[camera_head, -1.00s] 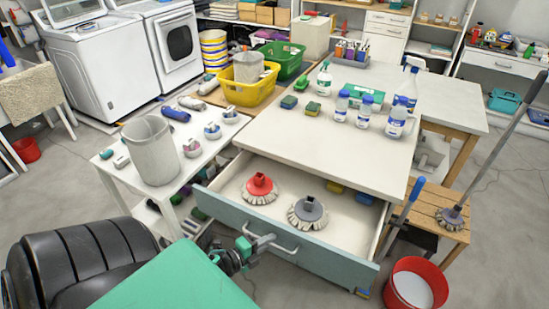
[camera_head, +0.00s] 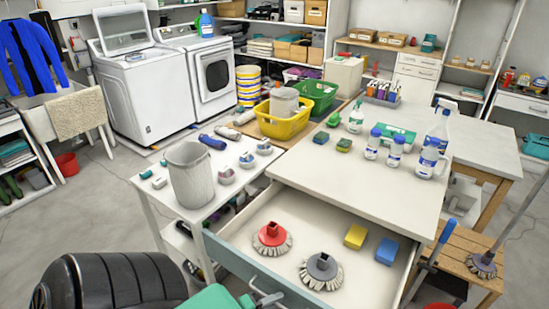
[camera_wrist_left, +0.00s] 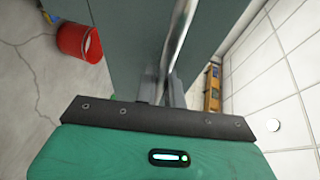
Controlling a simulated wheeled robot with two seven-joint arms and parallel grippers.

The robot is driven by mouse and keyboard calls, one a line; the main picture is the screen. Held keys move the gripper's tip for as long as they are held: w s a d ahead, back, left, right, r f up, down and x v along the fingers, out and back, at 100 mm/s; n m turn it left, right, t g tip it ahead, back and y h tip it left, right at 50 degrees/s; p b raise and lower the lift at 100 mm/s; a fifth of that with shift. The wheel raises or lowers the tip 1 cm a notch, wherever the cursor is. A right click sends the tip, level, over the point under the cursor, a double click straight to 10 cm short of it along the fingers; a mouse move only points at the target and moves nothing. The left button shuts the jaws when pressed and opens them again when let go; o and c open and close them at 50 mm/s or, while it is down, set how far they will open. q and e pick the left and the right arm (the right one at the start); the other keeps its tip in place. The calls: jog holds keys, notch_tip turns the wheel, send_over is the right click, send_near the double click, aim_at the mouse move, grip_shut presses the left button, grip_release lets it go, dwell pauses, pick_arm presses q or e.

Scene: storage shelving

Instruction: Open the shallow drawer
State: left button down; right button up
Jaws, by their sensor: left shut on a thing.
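The shallow drawer (camera_head: 240,262) under the white table stands well open, with a grey-green front. In it lie a red mop head (camera_head: 271,238), a grey mop head (camera_head: 321,271), a yellow sponge (camera_head: 355,236) and a blue sponge (camera_head: 386,251). My left gripper (camera_head: 262,299) is at the drawer front at the bottom edge, shut on the metal handle (camera_head: 268,290). In the left wrist view the handle bar (camera_wrist_left: 180,40) runs between my left fingers (camera_wrist_left: 162,88), against the drawer front (camera_wrist_left: 125,40). My right gripper is not in view.
Bottles (camera_head: 433,150) and sponges stand on the white table top (camera_head: 300,165). A small side table with a grey bin (camera_head: 190,175) stands left of the drawer. A wooden stool (camera_head: 465,262) with a mop is at the right. A red bucket (camera_wrist_left: 80,42) stands on the floor.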

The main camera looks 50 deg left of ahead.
pick_arm(q)
jog(key=c, duration=1.8)
grip_release()
jog(key=shift+o, duration=0.2)
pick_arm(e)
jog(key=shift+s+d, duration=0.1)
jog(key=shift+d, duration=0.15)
pick_arm(q)
jog(key=shift+s, duration=0.1)
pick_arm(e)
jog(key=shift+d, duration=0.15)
